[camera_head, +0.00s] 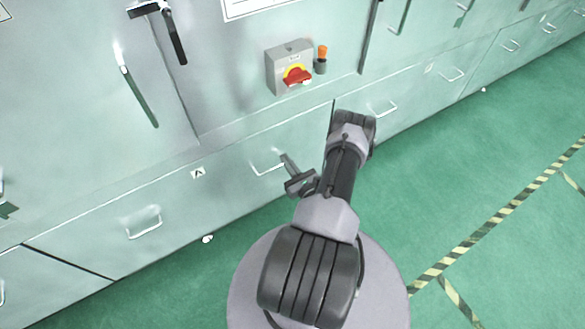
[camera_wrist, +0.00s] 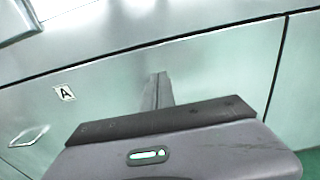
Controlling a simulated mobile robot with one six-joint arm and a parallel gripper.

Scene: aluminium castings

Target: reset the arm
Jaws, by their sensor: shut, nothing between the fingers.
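My arm shows in the head view, folded above my base, with its elbow up by the drawer fronts. My gripper (camera_head: 285,158) points up and left toward the cabinet front, close to a drawer handle (camera_head: 266,169). I cannot tell from the picture whether it touches the handle. In the wrist view my gripper (camera_wrist: 158,76) shows as narrow dark fingers, shut together with nothing between them. The drawer front marked with an "A" label (camera_head: 198,173) is behind it; the label also shows in the wrist view (camera_wrist: 64,93).
Pale green cabinets with drawers (camera_head: 145,226) run along the left and back. A grey switch box (camera_head: 290,62) with a red and yellow knob and an orange-handled tool (camera_head: 322,57) stand on the cabinet. Open green floor (camera_head: 460,170) with striped tape lies right.

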